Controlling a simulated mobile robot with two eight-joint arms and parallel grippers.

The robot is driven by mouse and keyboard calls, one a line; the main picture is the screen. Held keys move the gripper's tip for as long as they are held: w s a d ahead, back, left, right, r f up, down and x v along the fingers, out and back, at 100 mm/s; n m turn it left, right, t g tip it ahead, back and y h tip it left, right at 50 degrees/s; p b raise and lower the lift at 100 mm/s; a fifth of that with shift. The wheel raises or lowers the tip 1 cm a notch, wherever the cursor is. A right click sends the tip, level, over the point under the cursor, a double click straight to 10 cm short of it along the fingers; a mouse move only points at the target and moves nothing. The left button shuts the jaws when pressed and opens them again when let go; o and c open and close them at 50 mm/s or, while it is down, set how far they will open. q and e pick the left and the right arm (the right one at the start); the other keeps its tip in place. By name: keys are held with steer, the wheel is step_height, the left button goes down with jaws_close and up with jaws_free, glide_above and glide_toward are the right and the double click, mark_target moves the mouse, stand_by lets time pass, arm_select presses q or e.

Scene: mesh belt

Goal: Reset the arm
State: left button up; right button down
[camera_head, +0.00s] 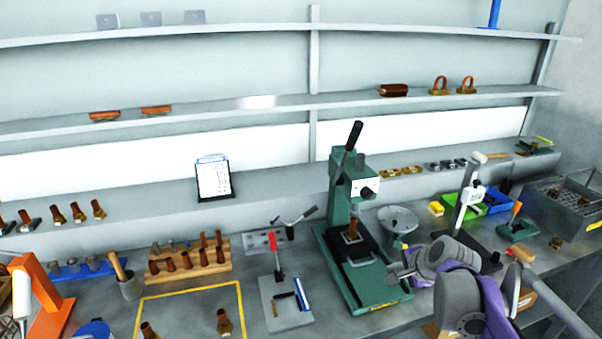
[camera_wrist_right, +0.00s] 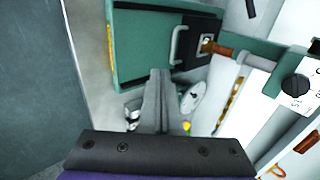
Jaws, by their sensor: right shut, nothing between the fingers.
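My right arm, purple and grey, comes in from the lower right of the head view. Its right gripper (camera_head: 402,274) is beside the green press (camera_head: 350,240), near the press's front right side. Whether it touches the press cannot be told. In the right wrist view the two grey fingers of the right gripper (camera_wrist_right: 158,78) are together, with nothing between them. The press's green base (camera_wrist_right: 140,50) shows beyond the fingertips, with a dark plate and a handle on it. My left gripper is in neither view.
A round metal dish (camera_head: 398,220) stands right of the press. A white-headed device (camera_head: 470,195) stands behind my arm, near the green bin (camera_head: 470,208) and blue bin (camera_head: 497,200). A wooden block (camera_head: 190,262) with several copper parts and a yellow-framed area (camera_head: 240,300) lie left.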

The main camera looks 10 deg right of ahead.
steer(key=s+a+f+n+g, duration=0.1)
steer(key=s+a+f+n, duration=0.4)
steer(key=s, duration=0.7)
steer(key=s+a+f+n+g, duration=0.1)
steer(key=s+a+f+n, duration=0.5)
steer(key=s+a+n, duration=0.4)
steer(key=shift+s+a+f+n+g+h, duration=0.15)
steer(key=shift+s+a+n+g+h, duration=0.15)
steer(key=shift+s+n, duration=0.65)
